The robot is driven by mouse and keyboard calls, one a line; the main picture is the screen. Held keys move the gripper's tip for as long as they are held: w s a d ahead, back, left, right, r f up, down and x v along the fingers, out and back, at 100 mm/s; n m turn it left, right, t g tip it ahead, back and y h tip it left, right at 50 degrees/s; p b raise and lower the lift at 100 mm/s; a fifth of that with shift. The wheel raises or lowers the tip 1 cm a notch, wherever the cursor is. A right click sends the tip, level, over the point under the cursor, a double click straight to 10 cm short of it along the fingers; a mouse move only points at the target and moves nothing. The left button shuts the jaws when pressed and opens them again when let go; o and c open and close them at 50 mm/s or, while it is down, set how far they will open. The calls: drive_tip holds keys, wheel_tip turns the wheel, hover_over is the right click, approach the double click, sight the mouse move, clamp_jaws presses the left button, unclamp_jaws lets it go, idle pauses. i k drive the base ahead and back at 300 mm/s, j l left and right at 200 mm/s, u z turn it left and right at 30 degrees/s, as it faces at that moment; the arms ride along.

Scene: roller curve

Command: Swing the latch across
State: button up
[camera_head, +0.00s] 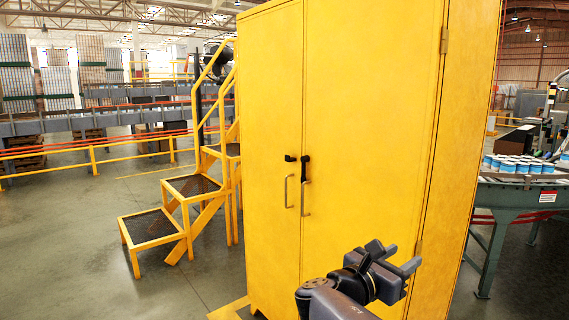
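A tall yellow cabinet (370,120) with two doors fills the middle of the view, and its doors look shut. A small black latch (304,160) sits at the seam between the doors, above two metal bar handles. The left handle (287,191) and the right handle (304,198) stand upright. My gripper (398,256) is at the lower right, in front of the right door and well below and right of the latch. Its fingers are apart and nothing shows between them. It appears clear of the handles.
Yellow steps with railings (192,185) stand left of the cabinet. A green-framed roller conveyor (510,190) carrying blue-and-white cans (518,166) is at the right. Open grey floor (70,240) lies at the left front.

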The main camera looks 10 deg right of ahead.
sight(303, 159)
drive_tip(key=i+j, duration=0.15)
drive_tip(key=i, duration=0.5)
drive_tip(key=i+j, duration=0.15)
drive_tip(key=i, duration=0.5)
drive_tip(key=i+j+u, duration=0.1)
drive_tip(key=i, duration=0.55)
